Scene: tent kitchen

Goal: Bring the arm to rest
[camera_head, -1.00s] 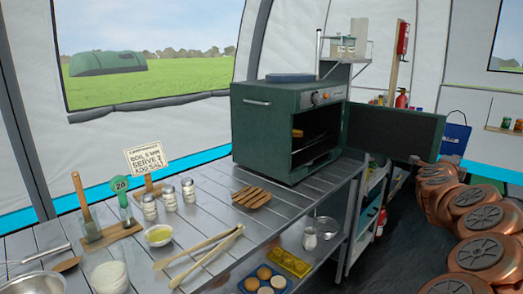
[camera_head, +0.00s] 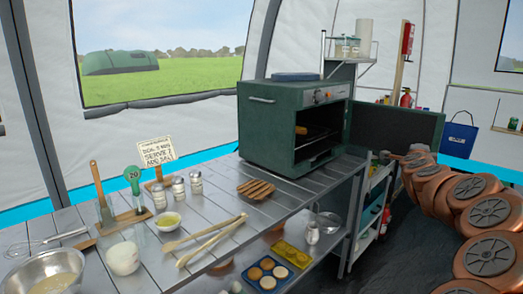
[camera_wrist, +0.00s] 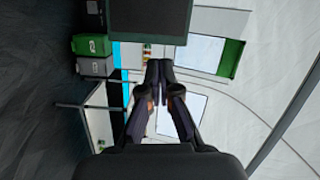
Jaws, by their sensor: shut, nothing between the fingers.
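My gripper (camera_wrist: 160,105) shows in the wrist view, its fingers drawn together with nothing between them. In that view it points past a dark panel (camera_wrist: 150,18) toward the tent's far side, touching nothing that I can see. In the head view my copper-coloured arm (camera_head: 470,200) is folded along the right side, and the gripper itself cannot be made out there.
A green oven (camera_head: 270,130) with its door (camera_head: 395,130) open stands on the slatted metal table (camera_head: 215,195). Wooden tongs (camera_head: 205,238), a whisk bowl (camera_head: 45,275) and shakers (camera_head: 178,187) are on the table. A shelf rack (camera_head: 372,205) stands beyond. Dark floor lies between table and arm.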

